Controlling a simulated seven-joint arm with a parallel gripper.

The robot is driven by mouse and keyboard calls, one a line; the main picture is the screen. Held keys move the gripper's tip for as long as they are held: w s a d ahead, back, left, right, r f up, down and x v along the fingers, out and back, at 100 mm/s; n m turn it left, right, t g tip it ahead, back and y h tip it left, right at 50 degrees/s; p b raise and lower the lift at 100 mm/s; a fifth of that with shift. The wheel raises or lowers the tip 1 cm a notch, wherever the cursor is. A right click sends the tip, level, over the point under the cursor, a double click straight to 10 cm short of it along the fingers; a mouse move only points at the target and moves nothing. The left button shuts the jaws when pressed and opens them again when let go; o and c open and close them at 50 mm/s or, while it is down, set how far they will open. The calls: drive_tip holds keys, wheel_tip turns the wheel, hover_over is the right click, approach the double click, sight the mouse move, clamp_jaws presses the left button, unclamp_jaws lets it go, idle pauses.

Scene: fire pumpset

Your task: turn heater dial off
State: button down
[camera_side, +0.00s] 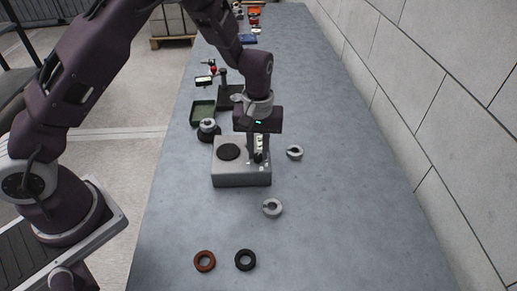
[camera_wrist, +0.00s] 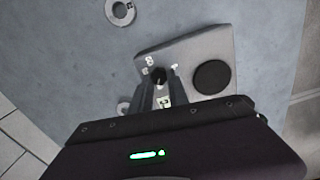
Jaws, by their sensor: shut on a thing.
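The heater (camera_side: 242,178) is a grey box on the bench with a round black plate (camera_side: 229,152) on its top left. In the wrist view the heater (camera_wrist: 160,52) shows its black plate (camera_wrist: 211,77) at the right. The small black dial (camera_wrist: 158,76) is on the heater top beside white markings. My gripper (camera_side: 258,155) points down over the right part of the heater. In the wrist view my gripper's fingertips (camera_wrist: 160,80) are shut around the dial. The dial's pointer direction is too small to tell.
Grey rings lie right of the heater (camera_side: 294,152) and in front of it (camera_side: 272,208). A brown ring (camera_side: 204,261) and a black ring (camera_side: 245,260) lie nearer. A green tray (camera_side: 203,112) stands behind left. The bench's right side is clear up to the wall.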

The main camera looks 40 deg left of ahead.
sight(258, 154)
drive_tip(key=shift+n, duration=0.6)
drive_tip(key=c, duration=1.3)
unclamp_jaws()
drive_tip(key=shift+o, duration=0.2)
wheel_tip(258, 154, up, 7)
drive_tip(key=shift+r, duration=0.1)
